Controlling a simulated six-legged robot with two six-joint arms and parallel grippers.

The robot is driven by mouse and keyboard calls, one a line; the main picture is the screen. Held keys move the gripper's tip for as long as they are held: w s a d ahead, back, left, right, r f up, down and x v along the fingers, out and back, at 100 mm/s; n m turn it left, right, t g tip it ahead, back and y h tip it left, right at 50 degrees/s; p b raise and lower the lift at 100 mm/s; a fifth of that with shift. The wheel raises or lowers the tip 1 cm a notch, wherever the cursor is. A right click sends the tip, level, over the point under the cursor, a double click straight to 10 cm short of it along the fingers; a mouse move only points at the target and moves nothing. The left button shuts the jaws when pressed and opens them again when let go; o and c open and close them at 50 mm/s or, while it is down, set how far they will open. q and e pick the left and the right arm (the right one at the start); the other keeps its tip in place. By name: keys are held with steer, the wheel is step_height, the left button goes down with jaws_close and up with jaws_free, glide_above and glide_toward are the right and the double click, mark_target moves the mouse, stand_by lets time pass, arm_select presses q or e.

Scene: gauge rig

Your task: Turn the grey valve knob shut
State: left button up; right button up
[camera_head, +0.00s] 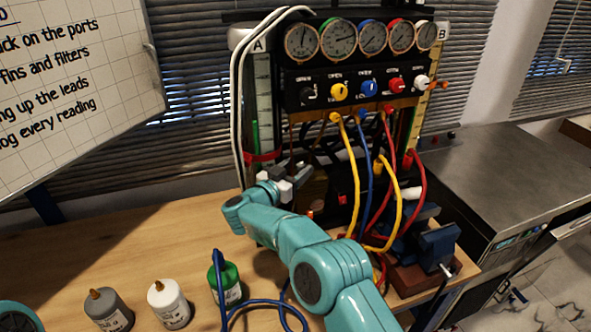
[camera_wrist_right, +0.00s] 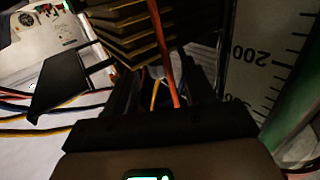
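A row of valve knobs sits on the black panel under the gauges in the head view. They are a dark knob (camera_head: 307,93), a yellow one (camera_head: 339,91), a blue one (camera_head: 369,88), a red one (camera_head: 395,85) and a pale white-grey one (camera_head: 422,82). I cannot tell for sure which is the grey one. My right gripper (camera_head: 292,180) is low at the left side of the rig, well below the knobs. In the right wrist view its dark fingers (camera_wrist_right: 163,82) stand apart, with nothing clearly gripped. My left gripper is not in view.
Yellow hoses (camera_head: 351,170), blue and red hoses hang before the rig. A blue vise (camera_head: 438,243) stands at right. Grey (camera_head: 108,311), white (camera_head: 168,304) and green (camera_head: 226,284) bottles stand at the front left. A scale (camera_wrist_right: 262,55) is close to the right gripper.

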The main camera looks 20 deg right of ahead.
steer(key=shift+a, duration=0.1)
steer(key=b+v, duration=0.2)
steer(key=v, duration=1)
